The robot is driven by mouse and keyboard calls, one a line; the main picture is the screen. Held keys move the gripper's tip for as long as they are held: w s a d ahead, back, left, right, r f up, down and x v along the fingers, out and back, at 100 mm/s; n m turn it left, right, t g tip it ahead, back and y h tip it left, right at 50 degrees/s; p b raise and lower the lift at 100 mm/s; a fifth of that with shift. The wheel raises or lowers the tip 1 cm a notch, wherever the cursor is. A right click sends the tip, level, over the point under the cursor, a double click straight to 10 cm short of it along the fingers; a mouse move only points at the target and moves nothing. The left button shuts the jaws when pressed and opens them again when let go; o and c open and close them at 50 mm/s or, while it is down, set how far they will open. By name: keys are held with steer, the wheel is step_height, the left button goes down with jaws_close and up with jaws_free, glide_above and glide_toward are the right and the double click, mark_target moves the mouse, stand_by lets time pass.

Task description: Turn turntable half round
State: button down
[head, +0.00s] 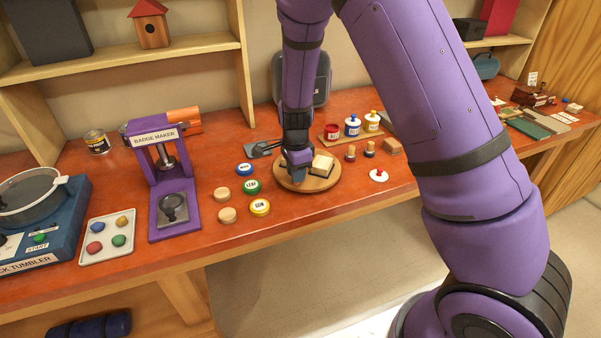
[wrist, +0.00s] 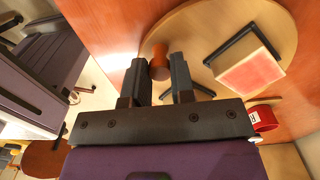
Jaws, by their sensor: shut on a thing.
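The turntable (head: 299,187) is a round wooden disc lying on the orange-red workbench. It also shows at the upper right of the wrist view (wrist: 192,32). A cream block with a dark edge (head: 322,164) sits on its right side; in the wrist view the block (wrist: 252,72) shows a pinkish-red face and a black strip. My gripper (head: 297,172) reaches down over the left part of the disc. In the wrist view my gripper (wrist: 161,68) is shut on a short brown wooden peg (wrist: 157,58) at the disc's rim. The head view hides the peg behind my gripper.
Badge tins (head: 252,187) and wooden discs lie left of the turntable, near the purple badge maker (head: 172,180). Paint jars (head: 352,126) stand behind right, and stamps (head: 350,153) stand close on the right. A white item with a red knob (head: 379,175) lies near the front edge.

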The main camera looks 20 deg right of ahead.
steer(key=shift+w+a+m, duration=0.75)
steer(key=shift+w+m, duration=0.1)
steer(key=shift+m, duration=0.55)
steer(key=shift+w+a+m, duration=0.2)
steer(key=shift+w+m, duration=0.2)
steer(key=shift+m, duration=0.2)
steer(key=shift+w+a+m, duration=0.2)
steer(key=shift+w+m, duration=0.2)
steer(key=shift+m, duration=0.2)
steer(key=shift+w+a+m, duration=0.15)
steer(key=shift+w+m, duration=0.55)
steer(key=shift+m, duration=0.25)
steer(key=shift+w+a+m, duration=0.15)
steer(key=shift+w+m, duration=0.5)
steer(key=shift+m, duration=0.3)
steer(key=shift+w, duration=0.15)
steer(key=c, duration=1)
jaws_free()
steer(key=shift+o, duration=0.2)
step_height(320, 180, up, 11)
